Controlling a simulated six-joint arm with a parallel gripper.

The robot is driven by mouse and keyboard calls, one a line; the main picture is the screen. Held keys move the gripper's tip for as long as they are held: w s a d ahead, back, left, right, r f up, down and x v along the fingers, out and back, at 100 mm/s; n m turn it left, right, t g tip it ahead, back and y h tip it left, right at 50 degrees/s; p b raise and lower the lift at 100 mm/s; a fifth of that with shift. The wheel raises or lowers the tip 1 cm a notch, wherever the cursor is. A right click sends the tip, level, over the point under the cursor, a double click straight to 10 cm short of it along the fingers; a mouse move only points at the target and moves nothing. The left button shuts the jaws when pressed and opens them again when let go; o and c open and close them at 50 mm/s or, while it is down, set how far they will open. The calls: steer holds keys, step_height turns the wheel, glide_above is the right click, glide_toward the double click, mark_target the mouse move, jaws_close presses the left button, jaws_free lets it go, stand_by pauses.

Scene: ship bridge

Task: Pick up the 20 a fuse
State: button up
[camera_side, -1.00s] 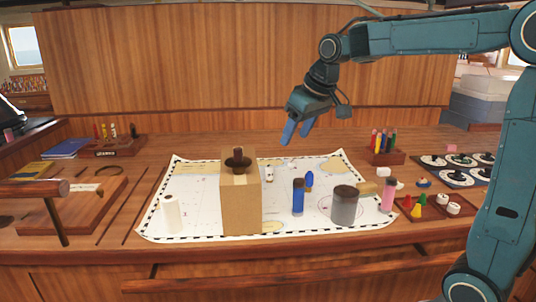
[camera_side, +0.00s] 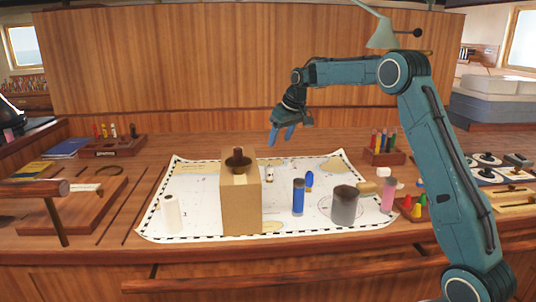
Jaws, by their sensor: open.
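My gripper (camera_side: 282,136) hangs above the back part of the chart, its two blue fingers apart and pointing down, with nothing between them. A small pale cylinder with a darker band (camera_side: 269,174) stands on the chart below the fingers, just right of a cardboard box. It may be the 20 A fuse, but no marking is readable. There is a clear gap between it and the fingertips. A blue dark-capped cylinder (camera_side: 298,199) and a white cylinder (camera_side: 171,215) also stand on the chart; no rating shows on either.
The tall cardboard box (camera_side: 241,208) carries a dark brown object (camera_side: 238,160) close left of the small cylinder. The chart (camera_side: 200,190) has bare room at left.

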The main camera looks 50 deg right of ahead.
mark_target(270, 165)
steer(key=shift+x, duration=4.3)
steer(key=shift+w, duration=0.1)
steer(key=shift+x, duration=2.6)
steer(key=c, duration=1.1)
